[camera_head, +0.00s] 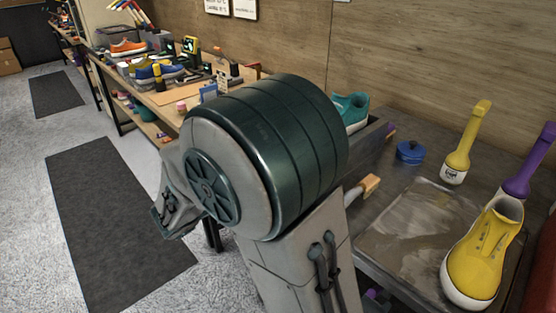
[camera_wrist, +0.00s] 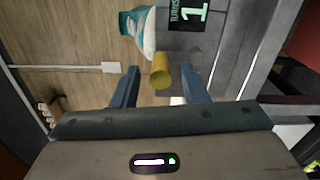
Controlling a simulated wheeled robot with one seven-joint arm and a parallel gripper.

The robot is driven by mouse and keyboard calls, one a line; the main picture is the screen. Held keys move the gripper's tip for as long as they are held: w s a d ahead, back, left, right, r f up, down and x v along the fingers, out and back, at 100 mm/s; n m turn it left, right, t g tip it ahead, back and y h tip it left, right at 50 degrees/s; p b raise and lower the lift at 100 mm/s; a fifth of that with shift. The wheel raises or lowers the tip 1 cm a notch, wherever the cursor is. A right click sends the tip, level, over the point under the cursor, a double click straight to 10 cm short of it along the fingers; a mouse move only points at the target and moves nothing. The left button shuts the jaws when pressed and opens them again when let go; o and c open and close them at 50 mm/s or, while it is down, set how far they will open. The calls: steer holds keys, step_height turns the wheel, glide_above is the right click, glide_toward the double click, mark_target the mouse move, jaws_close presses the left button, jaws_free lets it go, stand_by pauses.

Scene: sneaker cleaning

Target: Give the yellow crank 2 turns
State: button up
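The yellow crank (camera_wrist: 161,72) shows in the wrist view as a short yellow knob between my two blue fingers. My gripper (camera_wrist: 160,76) is open, with a visible gap on each side of the knob. I cannot tell how deep the knob sits between the fingers. A dark display (camera_wrist: 190,14) beside it reads "TURNS" and a green 1, turned sideways in the picture. A teal and white shoe (camera_wrist: 140,30) is close to the knob; it also shows in the head view (camera_head: 350,107). My arm hides the crank and my gripper in the head view.
In the head view, a yellow shoe (camera_head: 483,254), a yellow-handled brush (camera_head: 459,146), a purple-handled brush (camera_head: 528,168) and a blue lidded pot (camera_head: 410,152) stand on the grey bench at the right. A wooden table (camera_head: 168,97) with shoes runs along the wall. Floor at left is open.

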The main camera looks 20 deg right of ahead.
steer(key=v, duration=0.6)
steer(key=shift+a, duration=0.3)
stand_by(0.4)
steer(key=s+d+f+m+g+y+p, duration=0.35)
steer(key=s+d+g+y, duration=0.3)
steer(key=s+y, duration=0.35)
steer(key=s+a+r+m+t+y+p, duration=0.1)
steer(key=s+a+r+t+y+p, duration=0.2)
steer(key=y, duration=0.4)
steer(key=a+p, duration=0.1)
steer(key=a, duration=0.1)
steer(key=shift+s+a+r+m+t, duration=0.2)
steer(key=shift+a+r+m+t, duration=0.1)
steer(key=shift+m+t, duration=0.05)
